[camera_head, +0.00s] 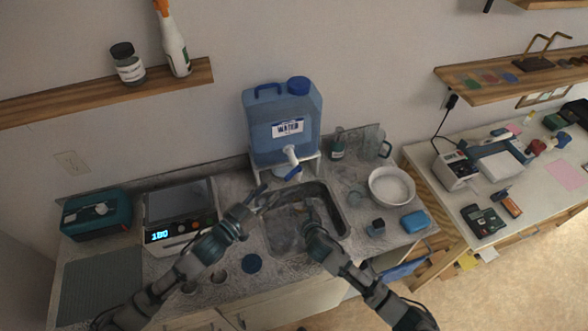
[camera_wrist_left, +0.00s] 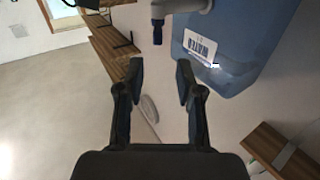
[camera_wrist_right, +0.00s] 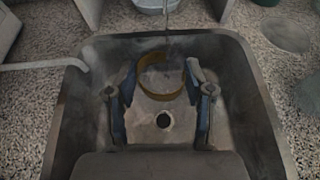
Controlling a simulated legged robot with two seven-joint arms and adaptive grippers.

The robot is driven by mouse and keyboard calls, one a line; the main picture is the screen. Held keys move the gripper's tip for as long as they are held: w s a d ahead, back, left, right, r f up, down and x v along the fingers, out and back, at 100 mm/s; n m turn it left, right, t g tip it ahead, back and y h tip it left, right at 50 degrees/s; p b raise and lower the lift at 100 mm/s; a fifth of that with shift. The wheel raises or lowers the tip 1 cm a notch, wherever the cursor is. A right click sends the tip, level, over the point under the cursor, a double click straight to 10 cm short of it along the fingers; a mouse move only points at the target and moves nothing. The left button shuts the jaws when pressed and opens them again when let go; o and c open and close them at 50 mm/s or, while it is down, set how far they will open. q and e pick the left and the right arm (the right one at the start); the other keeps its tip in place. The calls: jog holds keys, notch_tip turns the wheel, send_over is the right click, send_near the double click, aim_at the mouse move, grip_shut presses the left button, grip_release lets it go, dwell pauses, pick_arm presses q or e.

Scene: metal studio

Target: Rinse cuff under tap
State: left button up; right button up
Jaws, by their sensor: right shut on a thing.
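The cuff (camera_wrist_right: 150,84) is a brass-coloured open ring. My right gripper (camera_wrist_right: 160,82) is shut on it, one finger on each side, low inside the grey sink basin (camera_wrist_right: 75,95). The right gripper also shows in the head view (camera_head: 308,212), where the cuff is hard to make out. The white tap (camera_head: 291,155) with a blue lever (camera_head: 293,173) sticks out from the blue water container (camera_head: 284,120). A thin streak like running water (camera_wrist_right: 168,35) comes down by the cuff. My left gripper (camera_wrist_left: 160,68) is open and empty near the tap's dark blue lever (camera_wrist_left: 157,28).
A scale (camera_head: 180,215) and a teal box (camera_head: 97,214) stand left of the sink. A white bowl (camera_head: 391,187), a blue sponge-like block (camera_head: 415,221) and a small dark jar (camera_head: 376,227) are on the right. A shelf (camera_head: 110,94) hangs at upper left.

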aim_at(298, 167)
pick_arm(q)
jog(key=x, duration=1.2)
jog(key=shift+s+d+f, duration=0.1)
jog(key=shift+d+f, duration=0.1)
jog(key=shift+f, duration=0.1)
grip_shut()
